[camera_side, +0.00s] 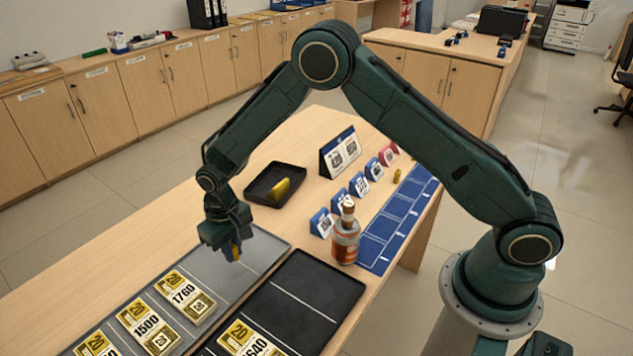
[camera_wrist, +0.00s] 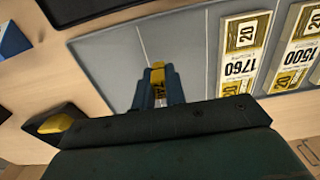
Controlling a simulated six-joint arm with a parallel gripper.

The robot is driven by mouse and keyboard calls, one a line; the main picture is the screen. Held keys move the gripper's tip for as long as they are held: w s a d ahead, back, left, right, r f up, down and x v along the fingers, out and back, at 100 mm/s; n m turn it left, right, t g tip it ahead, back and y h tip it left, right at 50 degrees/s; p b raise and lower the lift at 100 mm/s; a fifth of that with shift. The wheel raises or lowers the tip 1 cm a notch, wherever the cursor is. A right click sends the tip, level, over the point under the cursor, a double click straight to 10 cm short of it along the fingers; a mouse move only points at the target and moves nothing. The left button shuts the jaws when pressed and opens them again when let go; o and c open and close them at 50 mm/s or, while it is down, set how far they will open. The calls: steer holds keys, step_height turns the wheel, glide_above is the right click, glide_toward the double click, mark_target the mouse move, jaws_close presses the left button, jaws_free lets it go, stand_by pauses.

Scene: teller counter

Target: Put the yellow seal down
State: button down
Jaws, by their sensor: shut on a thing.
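My gripper (camera_side: 235,250) is shut on a yellow seal (camera_side: 237,250) and holds it over the empty end of a grey mat (camera_side: 250,262). In the wrist view the yellow seal (camera_wrist: 158,76) is between the two blue-grey fingers of my gripper (camera_wrist: 159,88), with the grey mat (camera_wrist: 195,40) beyond it. I cannot tell whether the seal touches the mat. Another yellow piece (camera_side: 279,190) lies in a small black tray (camera_side: 262,195) behind the gripper; it also shows in the wrist view (camera_wrist: 55,123).
Banded note bundles (camera_side: 185,295) lie on the mat's nearer part. A dark tray (camera_side: 340,285) is to the right, with a corked bottle (camera_side: 345,240) behind it. Blue and red stand-up cards (camera_side: 358,185) line a blue mat (camera_side: 395,222). The wooden counter is clear at left.

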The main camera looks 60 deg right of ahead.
mark_target(238, 271)
steer(key=shift+f, duration=0.2)
steer(key=shift+f, duration=2.05)
steer(key=shift+f, duration=0.2)
steer(key=c, duration=1.5)
jaws_free()
steer(key=shift+o, duration=0.2)
steer(key=shift+r, duration=0.15)
step_height(238, 271, up, 12)
steer(key=shift+f, duration=0.15)
steer(key=shift+r, duration=0.2)
